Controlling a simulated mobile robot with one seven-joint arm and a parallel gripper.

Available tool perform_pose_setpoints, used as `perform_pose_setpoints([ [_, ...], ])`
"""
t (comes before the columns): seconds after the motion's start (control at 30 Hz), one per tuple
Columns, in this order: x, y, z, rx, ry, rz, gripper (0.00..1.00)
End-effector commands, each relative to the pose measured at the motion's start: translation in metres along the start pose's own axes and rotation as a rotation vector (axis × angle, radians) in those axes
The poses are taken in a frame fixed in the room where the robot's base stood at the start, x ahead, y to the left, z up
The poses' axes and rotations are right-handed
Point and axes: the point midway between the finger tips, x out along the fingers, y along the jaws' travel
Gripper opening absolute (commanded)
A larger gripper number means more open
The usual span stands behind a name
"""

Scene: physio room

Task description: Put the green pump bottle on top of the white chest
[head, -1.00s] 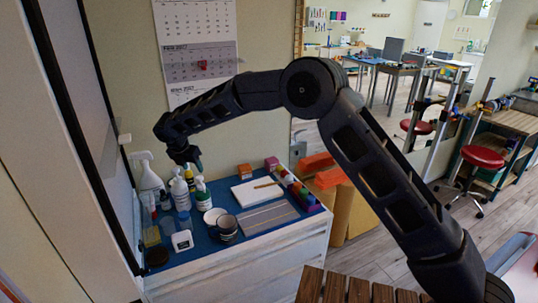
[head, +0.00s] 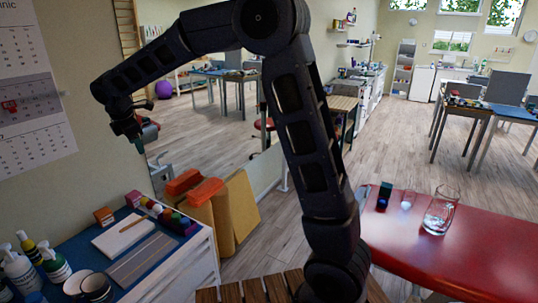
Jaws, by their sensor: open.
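My gripper (head: 143,131) hangs in the air at the upper left of the head view, above and beyond the back of the white chest. It is open; a small teal patch shows at its end. The white chest (head: 178,270) has a blue top and stands at the lower left, cut by the frame edge. A pump bottle with a green label and collar (head: 54,264) stands upright on its left part, well apart from my gripper. I cannot tell whether this is the task's green pump bottle. Other white bottles (head: 18,268) stand beside it.
Dark cups (head: 95,287), a white pad (head: 122,234), a grey tray (head: 142,260) and small coloured boxes (head: 178,222) crowd the chest top. Orange and yellow foam blocks (head: 235,205) stand right of it. A red table (head: 440,263) at right holds a glass jar (head: 441,212).

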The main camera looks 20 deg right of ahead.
Motion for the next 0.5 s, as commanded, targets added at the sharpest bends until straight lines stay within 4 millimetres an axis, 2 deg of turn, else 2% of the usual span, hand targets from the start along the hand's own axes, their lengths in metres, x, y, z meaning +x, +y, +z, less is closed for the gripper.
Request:
perform_pose_setpoints([
  [0.03, -0.008, -0.010, 0.029, 0.075, -0.002, -0.001, 0.53],
  [0.2, -0.028, -0.051, 0.108, 0.333, -0.004, -0.010, 0.53],
  [0.37, -0.044, -0.099, 0.172, 0.580, -0.004, -0.017, 0.53],
  [0.5, -0.056, -0.146, 0.218, 0.795, -0.004, -0.019, 0.53],
])
